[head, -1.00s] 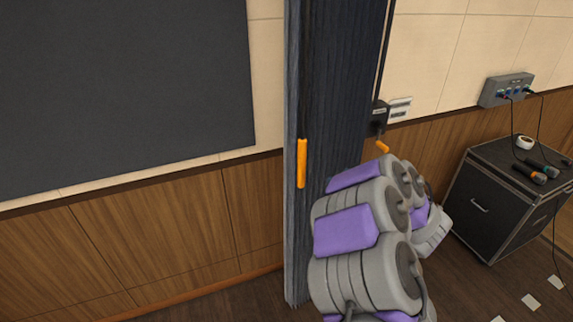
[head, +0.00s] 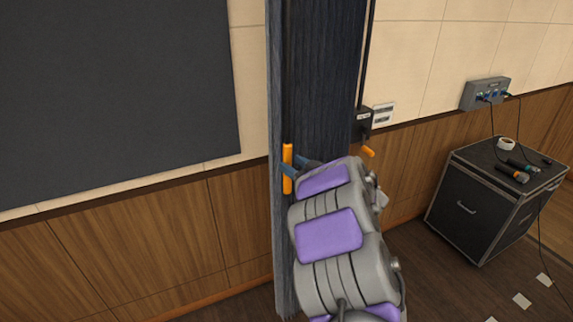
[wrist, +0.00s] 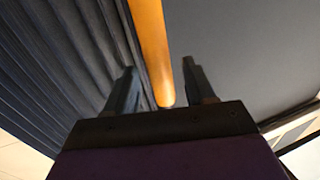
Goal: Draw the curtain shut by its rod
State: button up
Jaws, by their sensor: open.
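The dark blue-grey curtain (head: 325,80) hangs bunched in a narrow pleated strip; it fills the left of the wrist view (wrist: 60,70). Its black rod (head: 288,70) hangs along the left part of the curtain and ends in an orange grip (head: 288,184). In the wrist view the orange grip (wrist: 151,45) runs down between the two fingers. My gripper (head: 288,170) is at the orange grip, with its fingers apart on either side of it. It also shows in the wrist view (wrist: 160,85). I cannot tell whether either finger touches the grip.
A dark panel (head: 110,80) is on the wall to the left. A black wall box with an orange crank handle (head: 368,151) is right of the curtain. A black case (head: 485,205) with microphones and tape stands at the right. Pale sheets lie on the floor.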

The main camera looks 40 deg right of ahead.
aim_at(290, 163)
jog(key=shift+w+d, duration=0.15)
jog(key=shift+w, duration=1.6)
jog(key=shift+c, duration=0.4)
grip_shut()
